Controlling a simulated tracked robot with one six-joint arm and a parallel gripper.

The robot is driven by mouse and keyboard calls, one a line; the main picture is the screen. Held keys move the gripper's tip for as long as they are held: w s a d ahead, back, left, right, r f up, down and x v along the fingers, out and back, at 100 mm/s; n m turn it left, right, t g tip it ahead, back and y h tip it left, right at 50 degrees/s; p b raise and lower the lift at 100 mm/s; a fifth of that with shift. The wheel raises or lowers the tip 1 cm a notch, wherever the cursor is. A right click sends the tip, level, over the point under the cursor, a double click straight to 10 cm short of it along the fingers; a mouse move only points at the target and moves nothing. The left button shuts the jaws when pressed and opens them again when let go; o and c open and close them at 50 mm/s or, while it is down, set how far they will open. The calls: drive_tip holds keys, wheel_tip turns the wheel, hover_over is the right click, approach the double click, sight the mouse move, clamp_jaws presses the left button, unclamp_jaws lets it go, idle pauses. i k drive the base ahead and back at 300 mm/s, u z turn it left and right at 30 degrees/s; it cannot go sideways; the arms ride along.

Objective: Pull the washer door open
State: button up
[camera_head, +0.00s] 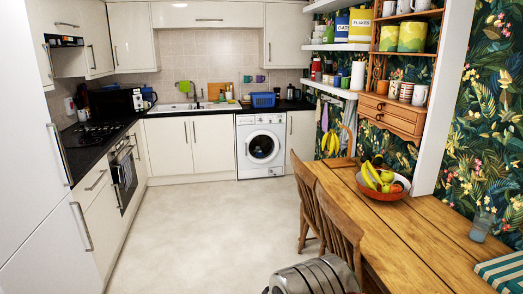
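The washer (261,171) is a white front-loader under the dark counter at the back of the kitchen. Its round door (262,147) has a pale rim and dark glass, faces me and looks shut. A small dark mark at the left of the rim may be its handle, but it is too small to tell. A ribbed grey metal part, seemingly of my own arm, shows at the bottom edge, far from the washer. No gripper fingers show.
Open pale floor (205,222) runs up to the washer. Wooden chairs (341,232) and a wooden table (420,240) with a fruit bowl (383,190) stand on the right. Cupboards and an oven (124,172) line the left. A blue basket (263,100) sits above the washer.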

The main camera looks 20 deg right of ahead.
sight(256, 133)
drive_tip(key=z, duration=0.15)
drive_tip(key=i, duration=2.5)
drive_tip(key=z, duration=0.3)
drive_tip(key=i, duration=2.9)
drive_tip(key=z, duration=0.05)
